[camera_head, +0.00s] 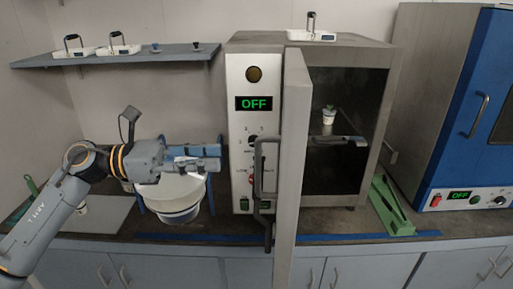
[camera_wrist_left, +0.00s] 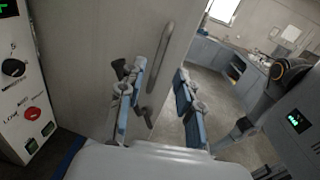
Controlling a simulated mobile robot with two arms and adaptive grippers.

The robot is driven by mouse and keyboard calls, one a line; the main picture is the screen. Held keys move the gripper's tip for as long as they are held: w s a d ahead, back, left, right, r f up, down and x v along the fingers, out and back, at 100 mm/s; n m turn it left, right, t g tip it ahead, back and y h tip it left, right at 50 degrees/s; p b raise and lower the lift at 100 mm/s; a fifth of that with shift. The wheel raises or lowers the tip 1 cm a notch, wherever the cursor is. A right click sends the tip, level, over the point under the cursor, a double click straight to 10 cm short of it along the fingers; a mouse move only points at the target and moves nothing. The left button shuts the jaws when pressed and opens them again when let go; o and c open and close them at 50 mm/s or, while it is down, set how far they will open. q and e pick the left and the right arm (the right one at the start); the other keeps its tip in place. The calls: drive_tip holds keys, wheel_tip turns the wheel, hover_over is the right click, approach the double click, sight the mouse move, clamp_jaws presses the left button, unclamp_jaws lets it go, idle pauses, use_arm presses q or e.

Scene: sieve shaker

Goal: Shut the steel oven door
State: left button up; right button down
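The steel oven (camera_head: 340,48) stands in the middle of the head view with its door (camera_head: 292,170) swung open toward me, nearly edge-on. The door's vertical handle (camera_head: 262,190) is on its outer, left face. In the left wrist view the door (camera_wrist_left: 85,60) fills the left half and its handle (camera_wrist_left: 162,72) shows beyond the fingers. My left gripper (camera_head: 218,158) is left of the oven's control panel, pointing right toward the door. Its two fingers (camera_wrist_left: 158,108) are apart and empty, with no visible contact with the handle. My right gripper does not show.
A small white cup (camera_head: 329,118) stands on the shelf inside the oven. A white bucket (camera_head: 178,205) sits under my left gripper. A green stand (camera_head: 391,207) and a blue oven (camera_head: 470,110) are to the right. The control panel (camera_head: 254,130) reads OFF.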

use_arm(q)
drive_tip(key=d+p, duration=0.1)
drive_tip(key=d, duration=0.2)
drive_tip(key=d+p, duration=0.1)
drive_tip(key=d, duration=0.2)
drive_tip(key=d+p, duration=0.1)
drive_tip(key=d, duration=0.2)
drive_tip(key=shift+w+d+r+p, duration=0.1)
drive_tip(key=shift+w+d+p, duration=0.25)
drive_tip(key=shift+d+p, duration=0.05)
drive_tip(key=shift+c, duration=0.5)
clamp_jaws()
